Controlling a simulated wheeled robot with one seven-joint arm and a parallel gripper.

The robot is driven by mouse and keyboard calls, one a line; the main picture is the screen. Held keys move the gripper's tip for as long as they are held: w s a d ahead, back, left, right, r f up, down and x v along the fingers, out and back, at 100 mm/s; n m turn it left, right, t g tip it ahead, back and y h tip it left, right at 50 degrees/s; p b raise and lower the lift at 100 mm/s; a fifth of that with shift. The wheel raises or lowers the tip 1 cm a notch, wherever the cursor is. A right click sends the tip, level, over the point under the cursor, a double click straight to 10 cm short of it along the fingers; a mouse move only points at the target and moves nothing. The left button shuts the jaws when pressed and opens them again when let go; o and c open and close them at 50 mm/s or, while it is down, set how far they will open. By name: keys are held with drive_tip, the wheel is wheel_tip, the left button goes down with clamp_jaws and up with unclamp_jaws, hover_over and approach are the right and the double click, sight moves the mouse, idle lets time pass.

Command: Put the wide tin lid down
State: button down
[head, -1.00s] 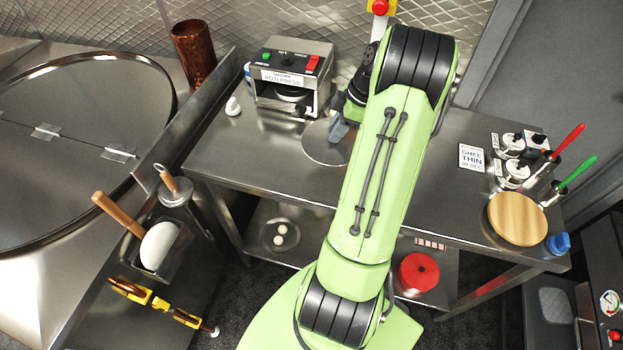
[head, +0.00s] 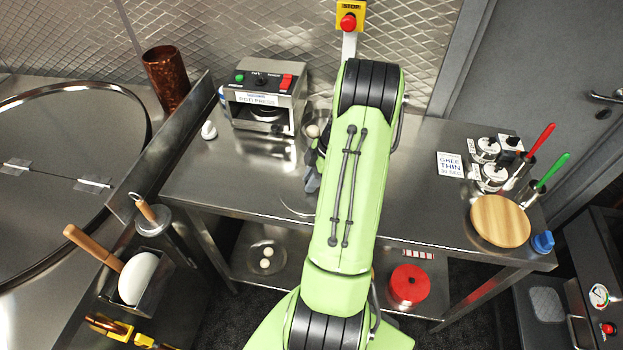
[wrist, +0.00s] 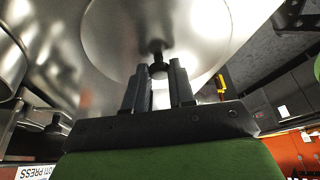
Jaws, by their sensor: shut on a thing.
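The wide tin lid (head: 296,204) is a flat, shiny round disc near the front edge of the steel counter, partly hidden behind my arm. In the wrist view the lid (wrist: 120,35) fills the upper middle, with a dark knob (wrist: 158,68) between the fingertips. My gripper (head: 312,182) is shut on that knob; its fingers (wrist: 158,85) also show in the wrist view. I cannot tell whether the lid touches the counter or hangs just above it.
The roti press (head: 265,97) stands behind, with a pale round item (head: 313,130) beside it. A wooden board (head: 500,220), ghee tins (head: 490,165) and a blue cap (head: 543,242) are at right. The counter (head: 225,180) is bare left of the lid.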

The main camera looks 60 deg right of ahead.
drive_tip(key=c, duration=0.9)
unclamp_jaws()
drive_tip(key=shift+c, duration=0.2)
